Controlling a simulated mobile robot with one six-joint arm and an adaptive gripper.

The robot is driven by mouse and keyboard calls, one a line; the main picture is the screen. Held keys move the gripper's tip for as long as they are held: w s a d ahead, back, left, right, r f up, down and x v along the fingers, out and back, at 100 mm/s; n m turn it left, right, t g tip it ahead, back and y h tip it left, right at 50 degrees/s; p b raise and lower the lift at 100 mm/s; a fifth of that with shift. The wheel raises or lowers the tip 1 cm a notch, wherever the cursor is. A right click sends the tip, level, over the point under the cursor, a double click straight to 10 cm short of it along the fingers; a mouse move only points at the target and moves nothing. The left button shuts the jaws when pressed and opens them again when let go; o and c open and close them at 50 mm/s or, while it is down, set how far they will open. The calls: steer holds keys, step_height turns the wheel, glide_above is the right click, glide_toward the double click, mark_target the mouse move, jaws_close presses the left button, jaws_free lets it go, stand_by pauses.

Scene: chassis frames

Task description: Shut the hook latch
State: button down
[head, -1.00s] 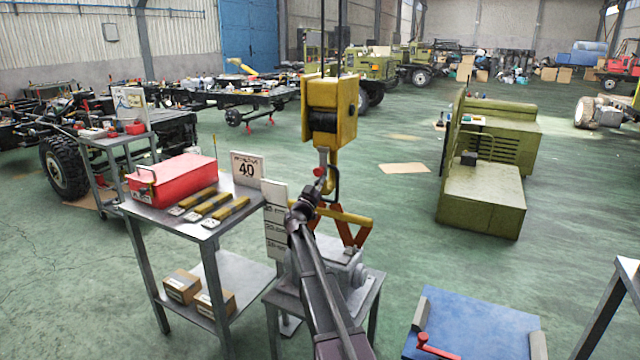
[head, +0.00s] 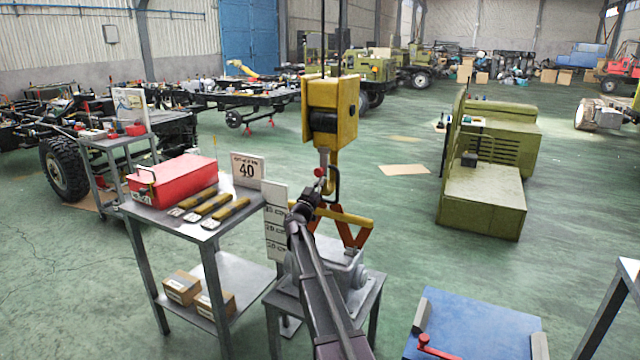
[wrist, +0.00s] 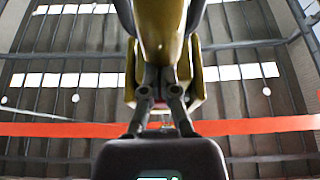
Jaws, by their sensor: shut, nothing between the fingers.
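The yellow hoist block (head: 331,112) hangs on cables in the middle of the head view, with its hook below. A red ball (head: 319,172) and a dark curved bar (head: 337,184) show at the hook, the bar on its right; I cannot tell surely which part is the latch or whether it is closed. My gripper (head: 302,203) is just below and left of the ball, partly hidden by my arm. In the wrist view my gripper (wrist: 158,78) has its fingers together and empty, right under the yellow hook (wrist: 160,30). Contact cannot be told.
Orange lifting tongs (head: 345,228) stand below the hook over a grey housing (head: 335,262) on a small stand. A metal cart (head: 195,228) at left carries a red toolbox (head: 175,178) and a "40" sign (head: 248,168). A blue-topped table (head: 475,325) is at front right.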

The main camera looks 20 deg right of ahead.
step_height(320, 180, down, 9)
steer(key=s+a+b, duration=0.1)
steer(key=a+b, duration=0.1)
steer(key=b, duration=0.7)
steer(key=shift+s+f, duration=0.15)
steer(key=shift+s, duration=0.05)
stand_by(0.4)
steer(key=s+a+f+n+g+y, duration=0.1)
steer(key=s+a+f+g+y, duration=0.3)
steer(key=s+f, duration=0.6)
steer(key=s+a+f+g+y, duration=0.3)
steer(key=s+f+g, duration=0.35)
steer(key=s, duration=0.55)
steer(key=s+a+f+n+g+y, duration=0.2)
steer(key=s+a+f+n+y, duration=0.35)
steer(key=s+a, duration=0.4)
steer(key=s+a+f+n+g+y, duration=0.2)
steer(key=s+a+f+n+y, duration=0.3)
steer(key=s+a, duration=0.5)
step_height(320, 180, up, 25)
steer(key=w+p, duration=0.1)
steer(key=p, duration=2.3)
steer(key=shift+w+a+m+p, duration=0.25)
steer(key=shift+w+m+p, duration=0.05)
steer(key=shift+w+m, duration=0.15)
